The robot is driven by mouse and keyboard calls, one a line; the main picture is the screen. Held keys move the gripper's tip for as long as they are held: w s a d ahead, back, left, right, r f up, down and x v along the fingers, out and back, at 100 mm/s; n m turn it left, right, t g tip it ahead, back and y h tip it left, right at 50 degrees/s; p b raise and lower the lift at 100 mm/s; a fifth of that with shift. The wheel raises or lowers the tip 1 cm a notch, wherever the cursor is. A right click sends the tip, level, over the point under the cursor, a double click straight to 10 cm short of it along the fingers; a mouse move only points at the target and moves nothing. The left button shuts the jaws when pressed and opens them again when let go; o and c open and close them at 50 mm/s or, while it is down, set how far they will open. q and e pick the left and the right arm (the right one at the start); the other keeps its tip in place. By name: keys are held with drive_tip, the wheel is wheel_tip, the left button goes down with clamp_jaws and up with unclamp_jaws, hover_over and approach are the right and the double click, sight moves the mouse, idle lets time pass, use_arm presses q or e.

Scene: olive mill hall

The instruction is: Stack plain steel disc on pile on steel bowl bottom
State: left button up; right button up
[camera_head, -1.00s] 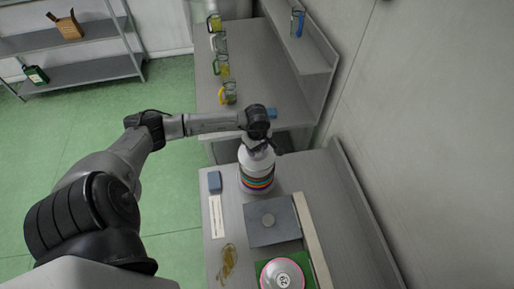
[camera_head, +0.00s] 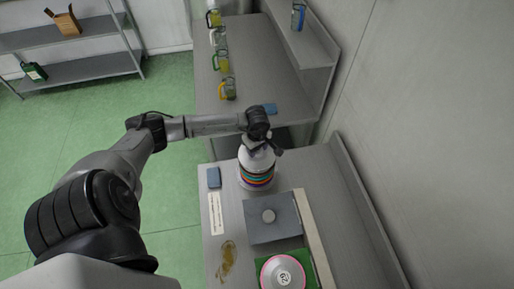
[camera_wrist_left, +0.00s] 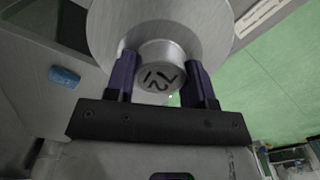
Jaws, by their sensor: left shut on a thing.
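My left gripper (camera_wrist_left: 160,82) is shut on a short round steel knob (camera_wrist_left: 161,72) with dark digits on its top. Below the knob is a wide plain steel disc (camera_wrist_left: 108,28), and the wrist view looks down on it. In the head view the gripper (camera_head: 258,142) is largely hidden by the wrist, right above the pile (camera_head: 257,178), which has coloured bands around it and a pale top. I cannot tell whether the held disc rests on the pile. The bowl bottom cannot be made out. My right gripper is not in view.
A pink-rimmed steel disc (camera_head: 283,273) with a numbered knob lies on a green mat (camera_head: 309,258). A grey-blue plate (camera_head: 285,233) bears a small round piece. A blue block (camera_head: 213,177), white strip (camera_head: 215,213) and yellowish stain (camera_head: 227,262) are left. Several jugs (camera_head: 227,88) stand behind.

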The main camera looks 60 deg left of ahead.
use_arm(q)
drive_tip(key=shift+f, duration=0.25)
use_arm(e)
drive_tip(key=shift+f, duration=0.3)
use_arm(q)
drive_tip(key=o, duration=0.7)
use_arm(e)
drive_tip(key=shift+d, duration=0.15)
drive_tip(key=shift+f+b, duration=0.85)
drive_tip(key=shift+b, duration=0.15)
use_arm(q)
wheel_tip(320, 180, up, 14)
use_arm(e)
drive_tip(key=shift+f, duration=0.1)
use_arm(q)
drive_tip(key=shift+f, duration=0.1)
